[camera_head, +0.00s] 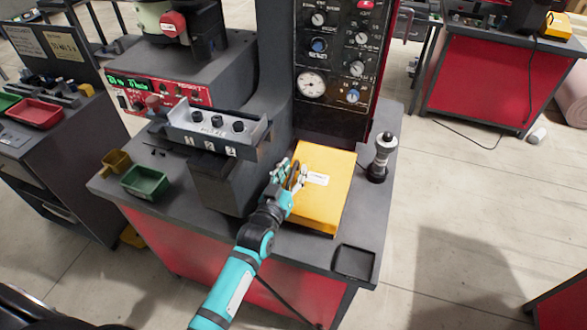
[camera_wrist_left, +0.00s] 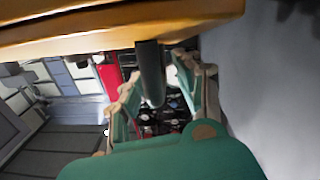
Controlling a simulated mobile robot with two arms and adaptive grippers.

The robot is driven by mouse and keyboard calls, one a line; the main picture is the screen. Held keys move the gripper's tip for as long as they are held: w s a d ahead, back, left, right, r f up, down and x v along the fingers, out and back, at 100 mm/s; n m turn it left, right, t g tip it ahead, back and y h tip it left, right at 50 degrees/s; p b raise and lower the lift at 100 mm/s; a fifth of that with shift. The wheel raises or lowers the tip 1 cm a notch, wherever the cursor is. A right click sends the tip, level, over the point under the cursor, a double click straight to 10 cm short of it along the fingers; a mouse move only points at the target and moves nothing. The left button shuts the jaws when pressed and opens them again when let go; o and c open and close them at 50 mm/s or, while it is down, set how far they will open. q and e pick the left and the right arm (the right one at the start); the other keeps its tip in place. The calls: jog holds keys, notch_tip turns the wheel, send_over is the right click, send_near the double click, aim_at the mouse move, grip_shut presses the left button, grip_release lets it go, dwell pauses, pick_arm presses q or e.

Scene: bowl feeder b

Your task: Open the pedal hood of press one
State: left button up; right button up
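A yellow box-shaped hood (camera_head: 322,195) with a white label lies on the dark tabletop of the near press; I take it for the pedal hood. It looks closed. My left gripper (camera_head: 291,176) is at the hood's left edge, partly over it. In the left wrist view the fingers (camera_wrist_left: 160,90) are spread apart, with a dark round bar (camera_wrist_left: 150,72) between them. The bar hangs below a yellow-orange edge (camera_wrist_left: 120,28), likely the hood's. I cannot tell whether the fingers touch the bar. My right gripper is not in view.
A control panel (camera_head: 338,75) stands behind the hood. A black and silver knobbed post (camera_head: 381,158) stands right of it, and a small black tray (camera_head: 354,261) lies in front on the right. A grey block with knobs (camera_head: 216,124) and a green bin (camera_head: 145,181) are left.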

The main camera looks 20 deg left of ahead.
pick_arm(q)
jog(key=shift+w, duration=0.2)
grip_shut()
dwell(0.4)
